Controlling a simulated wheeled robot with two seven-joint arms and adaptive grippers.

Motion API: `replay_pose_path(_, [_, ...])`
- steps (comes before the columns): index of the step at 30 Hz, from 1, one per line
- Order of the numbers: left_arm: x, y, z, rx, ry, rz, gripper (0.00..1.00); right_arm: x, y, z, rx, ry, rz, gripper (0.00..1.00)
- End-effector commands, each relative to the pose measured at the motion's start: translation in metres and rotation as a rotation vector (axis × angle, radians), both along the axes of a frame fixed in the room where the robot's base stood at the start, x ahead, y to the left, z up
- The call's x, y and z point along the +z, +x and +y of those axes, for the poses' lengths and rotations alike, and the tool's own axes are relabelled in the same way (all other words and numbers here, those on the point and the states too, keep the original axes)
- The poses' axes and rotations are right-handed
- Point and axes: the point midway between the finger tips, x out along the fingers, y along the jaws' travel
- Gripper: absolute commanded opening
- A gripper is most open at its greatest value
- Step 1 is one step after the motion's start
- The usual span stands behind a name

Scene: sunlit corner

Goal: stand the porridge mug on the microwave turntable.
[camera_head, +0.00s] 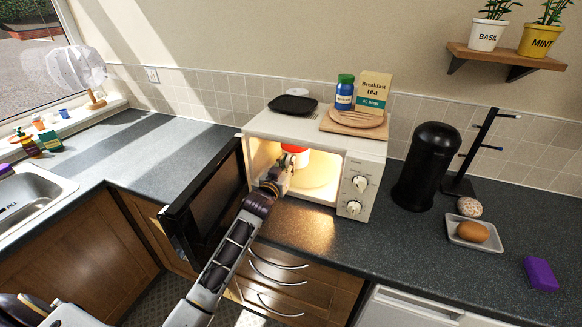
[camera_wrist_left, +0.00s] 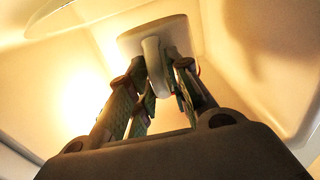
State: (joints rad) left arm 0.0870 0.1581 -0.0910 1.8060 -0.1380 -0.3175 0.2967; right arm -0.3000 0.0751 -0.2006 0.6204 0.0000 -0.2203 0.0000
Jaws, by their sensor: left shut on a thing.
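The microwave (camera_head: 262,121) stands on the counter with its dark door (camera_head: 207,200) swung open to the left and its inside lit. My left gripper (camera_head: 277,178) reaches in through the opening. It is shut on the handle of the mug (camera_head: 295,149), which is white with a red top and looks upright inside. In the left wrist view the left gripper (camera_wrist_left: 160,85) closes around the pale handle, with the mug (camera_wrist_left: 183,32) beyond. A curved pale edge, perhaps the turntable (camera_wrist_left: 75,22), shows there; I cannot tell whether the mug touches it. My right gripper is out of view.
On top of the microwave are a black dish (camera_head: 293,104), a blue jar (camera_head: 345,92) and a tea box (camera_head: 374,94) by a wooden board. A black canister (camera_head: 425,165) stands close on the right. Counter in front of the microwave is clear.

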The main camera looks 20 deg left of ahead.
Motion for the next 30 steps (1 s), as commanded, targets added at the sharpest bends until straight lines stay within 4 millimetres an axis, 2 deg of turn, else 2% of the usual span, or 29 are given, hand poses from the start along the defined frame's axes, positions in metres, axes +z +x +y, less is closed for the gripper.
replay_pose_path(6, [0.004,0.022,-0.001,-0.001,0.000,-0.007,0.00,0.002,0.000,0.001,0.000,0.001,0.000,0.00])
replay_pose_path(11, [0.004,0.031,-0.002,-0.001,0.001,-0.007,0.00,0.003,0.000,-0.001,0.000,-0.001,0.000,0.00])
replay_pose_path(24, [0.002,0.033,-0.002,-0.001,0.000,-0.006,0.00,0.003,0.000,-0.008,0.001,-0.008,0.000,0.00])
replay_pose_path(30, [-0.011,0.033,-0.001,0.000,-0.001,-0.004,0.00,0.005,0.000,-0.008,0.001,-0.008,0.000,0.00])
